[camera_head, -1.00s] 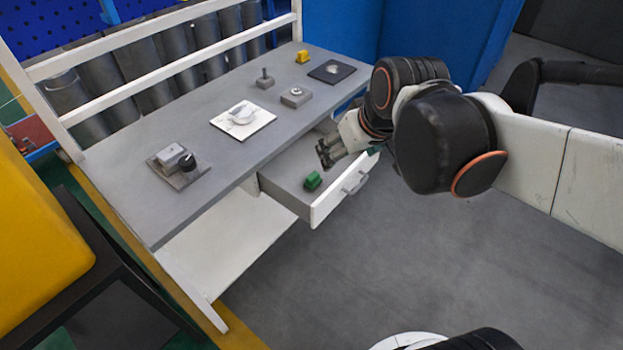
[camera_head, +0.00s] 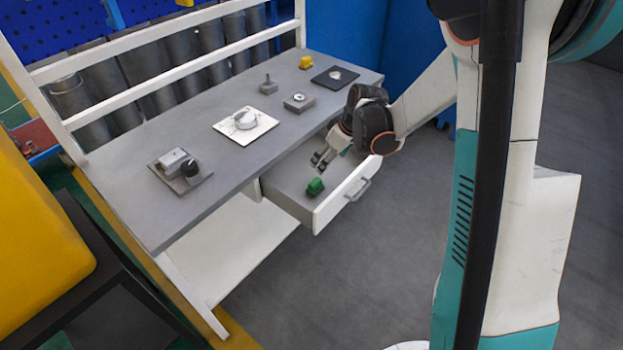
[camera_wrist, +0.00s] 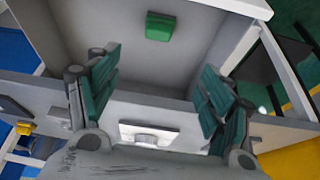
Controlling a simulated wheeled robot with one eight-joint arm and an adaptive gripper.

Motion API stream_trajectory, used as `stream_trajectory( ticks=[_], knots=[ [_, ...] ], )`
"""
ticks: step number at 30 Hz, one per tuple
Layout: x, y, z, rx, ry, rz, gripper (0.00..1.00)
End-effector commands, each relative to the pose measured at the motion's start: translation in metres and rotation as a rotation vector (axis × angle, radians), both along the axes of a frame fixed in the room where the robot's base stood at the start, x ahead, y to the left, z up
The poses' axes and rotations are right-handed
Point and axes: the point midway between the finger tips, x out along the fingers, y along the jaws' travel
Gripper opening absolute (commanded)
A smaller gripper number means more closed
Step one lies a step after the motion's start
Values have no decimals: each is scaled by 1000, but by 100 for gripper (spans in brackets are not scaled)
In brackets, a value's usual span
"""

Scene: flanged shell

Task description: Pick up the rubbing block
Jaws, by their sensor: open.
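The rubbing block appears to be the small green block (camera_head: 315,187) lying in the open drawer (camera_head: 291,190) near its front left corner. It also shows in the wrist view (camera_wrist: 160,27), top centre, on the grey drawer floor. My gripper (camera_head: 321,160) is over the drawer, behind and slightly above the block in the head view, and apart from it. In the wrist view my gripper (camera_wrist: 160,72) has its two green-padded fingers wide apart, with nothing between them. The block lies beyond the fingertips.
The grey workbench (camera_head: 215,185) carries a white plate with a round part (camera_head: 245,122), a grey fixture with a black knob (camera_head: 181,170), a grey block (camera_head: 298,103), a dark plate (camera_head: 335,76) and a yellow block (camera_head: 305,62). Drawer walls surround the green block.

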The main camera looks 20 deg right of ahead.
Motion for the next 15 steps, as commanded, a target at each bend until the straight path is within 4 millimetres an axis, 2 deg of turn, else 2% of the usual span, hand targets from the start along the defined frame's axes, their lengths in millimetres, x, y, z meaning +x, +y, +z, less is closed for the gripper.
stream_trajectory(
  ticks=[3, 11, 15],
  knots=[
    [9, -3, -24, 3, 5, 31, 73],
    [17, -2, -49, 5, 9, 57, 73],
    [24, 4, -73, 5, 9, 56, 73]
  ],
)
